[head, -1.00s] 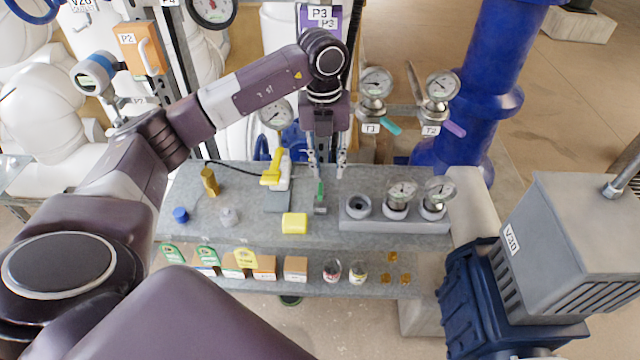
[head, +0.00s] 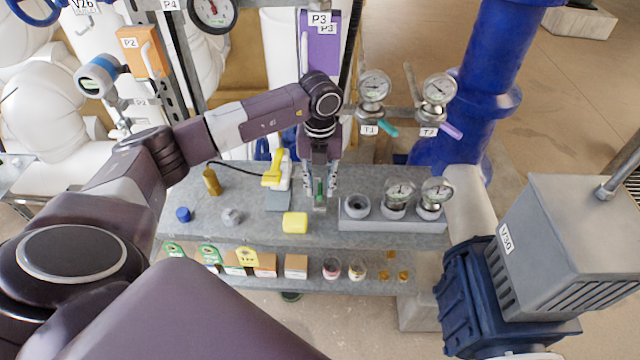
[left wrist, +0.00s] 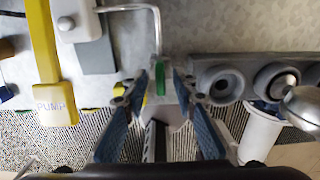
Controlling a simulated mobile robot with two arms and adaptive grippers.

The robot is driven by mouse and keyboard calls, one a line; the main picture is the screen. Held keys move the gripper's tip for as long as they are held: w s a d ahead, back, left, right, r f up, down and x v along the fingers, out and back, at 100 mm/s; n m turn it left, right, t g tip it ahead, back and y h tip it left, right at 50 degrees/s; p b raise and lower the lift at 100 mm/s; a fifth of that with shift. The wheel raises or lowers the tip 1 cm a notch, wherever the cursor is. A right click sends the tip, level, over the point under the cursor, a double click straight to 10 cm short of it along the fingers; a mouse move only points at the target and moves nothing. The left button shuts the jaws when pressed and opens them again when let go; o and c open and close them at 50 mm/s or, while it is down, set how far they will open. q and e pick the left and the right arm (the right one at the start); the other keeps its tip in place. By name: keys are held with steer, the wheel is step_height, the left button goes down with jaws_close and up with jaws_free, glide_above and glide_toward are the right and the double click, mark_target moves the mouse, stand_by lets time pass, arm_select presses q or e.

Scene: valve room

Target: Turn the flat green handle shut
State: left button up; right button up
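The flat green handle (head: 319,187) is a small green piece on the workbench, left of the grey gauge block. In the left wrist view the green handle (left wrist: 163,77) stands at the end of a bent metal pipe (left wrist: 156,30). My left gripper (head: 320,194) points down over it. In the left wrist view its two blue-padded fingers (left wrist: 158,88) are open, one on each side of the handle, with gaps showing. I cannot tell how deep the fingertips reach around it. My right gripper is not in view.
The grey block (head: 395,224) with gauges stands close right of the handle. A yellow PUMP lever (head: 275,170) and a yellow block (head: 295,222) are close left. Teal and purple handles (head: 452,131) hang behind.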

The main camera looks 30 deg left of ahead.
arm_select(q)
jaws_close()
steer(key=m+b, duration=0.3)
steer(key=shift+f, duration=0.15)
steer(key=m+b, duration=0.3)
steer(key=m, duration=0.1)
steer(key=m+b, duration=0.3)
steer(key=m, duration=0.2)
steer(key=shift+m, duration=0.4)
steer(key=m+b, duration=0.1)
steer(key=m, duration=0.1)
steer(key=m+b, duration=0.1)
steer(key=m, duration=0.1)
steer(key=shift+r+m, duration=0.2)
steer(key=shift+m, duration=0.2)
